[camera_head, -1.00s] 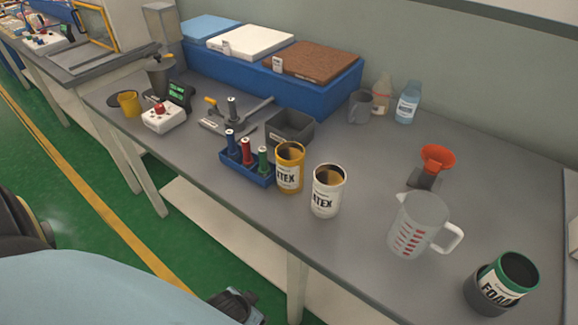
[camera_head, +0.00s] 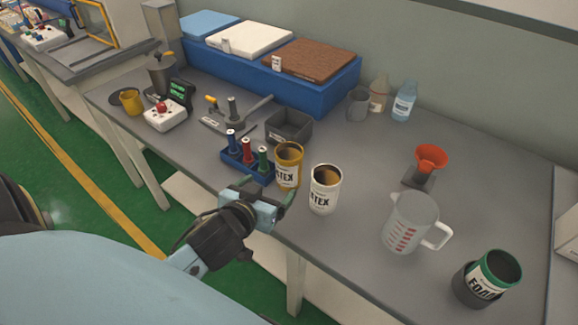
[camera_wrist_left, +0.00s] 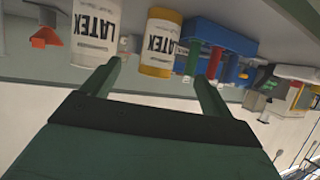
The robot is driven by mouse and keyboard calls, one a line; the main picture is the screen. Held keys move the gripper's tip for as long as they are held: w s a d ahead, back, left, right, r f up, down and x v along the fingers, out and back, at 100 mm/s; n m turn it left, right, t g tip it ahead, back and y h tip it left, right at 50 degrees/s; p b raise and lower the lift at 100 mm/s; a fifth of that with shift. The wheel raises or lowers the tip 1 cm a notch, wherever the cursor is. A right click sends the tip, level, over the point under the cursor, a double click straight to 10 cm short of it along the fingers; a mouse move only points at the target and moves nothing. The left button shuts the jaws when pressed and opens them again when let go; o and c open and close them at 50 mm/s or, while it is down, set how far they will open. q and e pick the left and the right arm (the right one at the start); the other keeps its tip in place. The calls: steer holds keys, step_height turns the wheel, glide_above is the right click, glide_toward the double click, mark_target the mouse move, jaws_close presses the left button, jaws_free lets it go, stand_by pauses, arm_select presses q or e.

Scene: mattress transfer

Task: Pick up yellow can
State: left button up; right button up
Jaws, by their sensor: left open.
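The yellow can (camera_head: 288,166), labelled LATEX, stands upright and open-topped near the front edge of the table, between the blue bottle rack and a white LATEX can (camera_head: 325,189). My left gripper (camera_head: 262,196) is at the table's front edge, just in front of the yellow can. In the left wrist view, which is upside down, the yellow can (camera_wrist_left: 160,45) lies ahead between the two open fingers (camera_wrist_left: 158,80), with nothing held. The white can (camera_wrist_left: 95,38) is beside it, partly behind one finger. My right gripper does not show.
The blue rack (camera_head: 246,170) with several small bottles stands close left of the yellow can. A dark grey bin (camera_head: 290,127) is behind it. A measuring jug (camera_head: 410,222), a green-rimmed can (camera_head: 487,279) and an orange funnel (camera_head: 431,159) stand to the right.

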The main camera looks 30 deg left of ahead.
mark_target(284, 172)
arm_select(q)
steer(key=x, duration=0.8)
steer(key=shift+r+b, duration=0.25)
steer(key=shift+b, duration=0.05)
steer(key=shift+x, duration=2.9)
steer(key=shift+c, duration=0.5)
steer(key=c, duration=1.2)
